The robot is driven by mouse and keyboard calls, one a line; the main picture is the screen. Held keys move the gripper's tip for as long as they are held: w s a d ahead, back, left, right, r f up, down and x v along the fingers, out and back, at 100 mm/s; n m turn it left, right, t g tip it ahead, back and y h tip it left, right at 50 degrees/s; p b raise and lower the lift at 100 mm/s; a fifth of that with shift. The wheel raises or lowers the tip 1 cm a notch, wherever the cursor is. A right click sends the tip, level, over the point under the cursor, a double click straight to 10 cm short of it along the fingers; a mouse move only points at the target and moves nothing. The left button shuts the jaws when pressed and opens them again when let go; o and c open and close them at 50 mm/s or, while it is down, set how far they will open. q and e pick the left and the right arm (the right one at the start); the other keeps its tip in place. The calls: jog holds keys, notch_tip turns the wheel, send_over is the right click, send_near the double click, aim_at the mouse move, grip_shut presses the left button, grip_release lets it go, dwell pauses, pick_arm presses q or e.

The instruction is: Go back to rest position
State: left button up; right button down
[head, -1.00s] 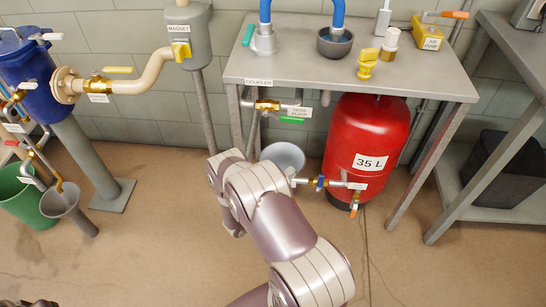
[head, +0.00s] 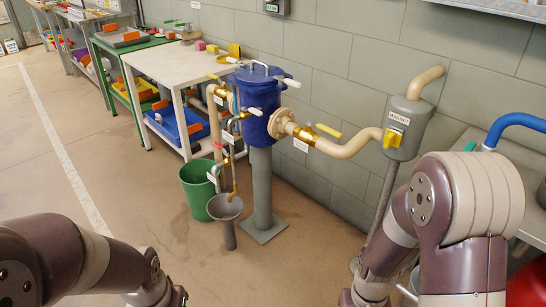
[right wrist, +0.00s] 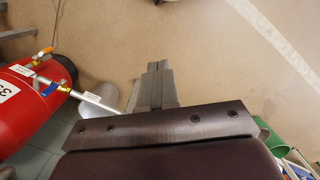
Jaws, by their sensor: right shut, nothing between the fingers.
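My right gripper (right wrist: 157,72) shows in the right wrist view with its fingers together and nothing between them, above the bare floor. In the head view my right arm is folded at the right, in front of the grey magnet box (head: 405,130) and its post. My left arm comes in from the lower left, and its gripper is outside the picture.
A blue vessel (head: 258,103) on a grey post stands mid-view, with a green bucket (head: 198,188) and a grey funnel (head: 225,207) beside it. A white table (head: 178,66) stands behind. A red tank (right wrist: 28,108) is at left in the wrist view. Floor at left is clear.

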notch_tip(320, 180, up, 35)
jog(key=a+n+t+p, duration=0.1)
jog(key=t+p, duration=0.1)
jog(key=p, duration=2.5)
jog(key=shift+n+t, duration=0.4)
jog(key=shift+a+r, duration=0.1)
